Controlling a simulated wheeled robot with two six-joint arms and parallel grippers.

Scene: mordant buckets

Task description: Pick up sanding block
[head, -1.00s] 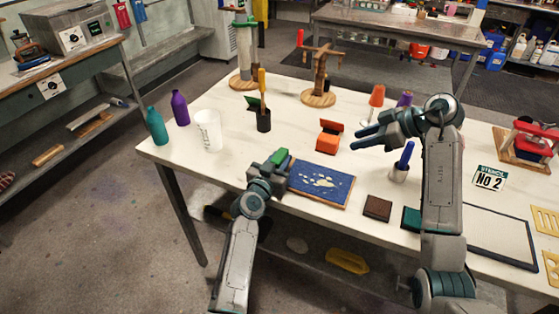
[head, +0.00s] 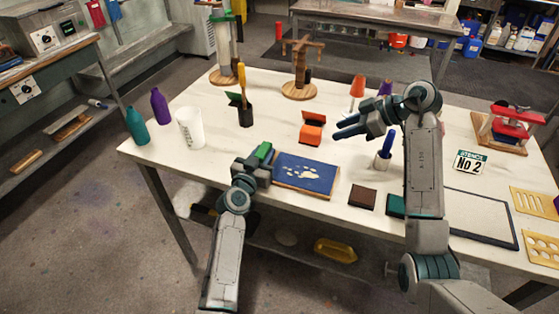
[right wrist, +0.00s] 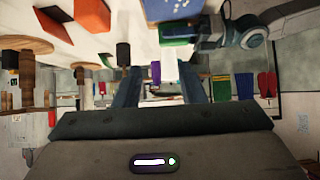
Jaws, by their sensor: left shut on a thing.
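A small green block (head: 262,152), which may be the sanding block, sits in my left gripper (head: 258,158). That gripper is shut on it beside the left edge of the blue stencil board (head: 308,174). I cannot tell whether the block touches the table. The green block (right wrist: 178,42) also shows in the right wrist view, next to my left arm. My right gripper (head: 346,126) is open and empty above the table, right of an orange box (head: 312,130). Its two fingers stand apart in the right wrist view (right wrist: 160,85).
A white cup (head: 190,128), a teal bottle (head: 137,126) and a purple bottle (head: 160,106) stand at the left. A brown pad (head: 362,197) and a teal pad (head: 397,205) lie near the front edge. A cup with a blue handle (head: 383,160) stands below the right gripper.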

